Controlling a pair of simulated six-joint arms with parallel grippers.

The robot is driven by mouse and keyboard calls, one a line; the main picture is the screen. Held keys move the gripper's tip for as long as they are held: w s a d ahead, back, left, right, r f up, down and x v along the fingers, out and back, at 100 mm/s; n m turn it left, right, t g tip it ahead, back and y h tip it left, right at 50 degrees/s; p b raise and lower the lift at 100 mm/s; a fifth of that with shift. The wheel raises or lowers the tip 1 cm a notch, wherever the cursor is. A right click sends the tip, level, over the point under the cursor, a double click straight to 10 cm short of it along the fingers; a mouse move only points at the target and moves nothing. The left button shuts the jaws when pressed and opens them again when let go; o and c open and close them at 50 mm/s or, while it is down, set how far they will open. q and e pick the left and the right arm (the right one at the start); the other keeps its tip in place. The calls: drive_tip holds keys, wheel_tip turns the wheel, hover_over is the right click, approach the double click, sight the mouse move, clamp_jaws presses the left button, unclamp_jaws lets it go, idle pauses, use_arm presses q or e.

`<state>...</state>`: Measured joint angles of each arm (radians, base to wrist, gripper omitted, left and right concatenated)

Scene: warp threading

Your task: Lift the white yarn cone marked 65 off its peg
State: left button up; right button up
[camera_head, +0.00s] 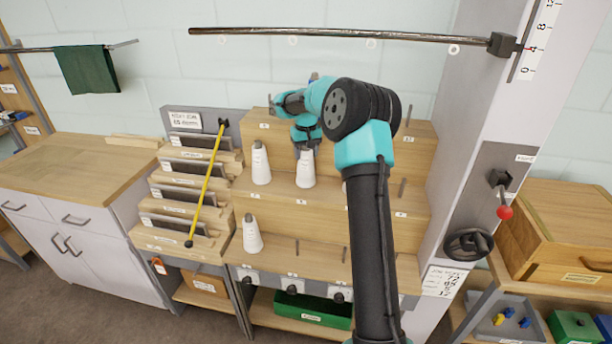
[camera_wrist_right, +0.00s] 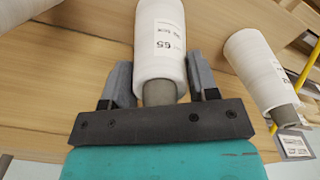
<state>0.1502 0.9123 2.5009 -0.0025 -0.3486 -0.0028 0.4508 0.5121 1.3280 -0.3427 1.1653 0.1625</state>
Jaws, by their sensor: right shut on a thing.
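The white yarn cone marked 65 (camera_wrist_right: 160,45) is between the fingers of my right gripper (camera_wrist_right: 155,85) in the wrist view, its label facing the camera. The gripper is shut on the cone near its narrow grey tip. In the head view the cone (camera_head: 305,169) stands upright at the middle tier of the wooden rack, with my right gripper (camera_head: 306,147) at its top. Its peg is hidden, and I cannot tell whether its base is clear of the shelf. My left gripper is not in view.
Another white cone (camera_head: 261,164) stands close to the left; it also shows in the wrist view (camera_wrist_right: 256,65). A third cone (camera_head: 252,235) is on the lower tier. Bare pegs (camera_head: 297,247) stand nearby. A yellow rod (camera_head: 207,183) leans left of the rack (camera_head: 275,200). A metal bar (camera_head: 340,34) runs above.

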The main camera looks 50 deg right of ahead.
wheel_tip(320, 180, up, 10)
idle(1.6)
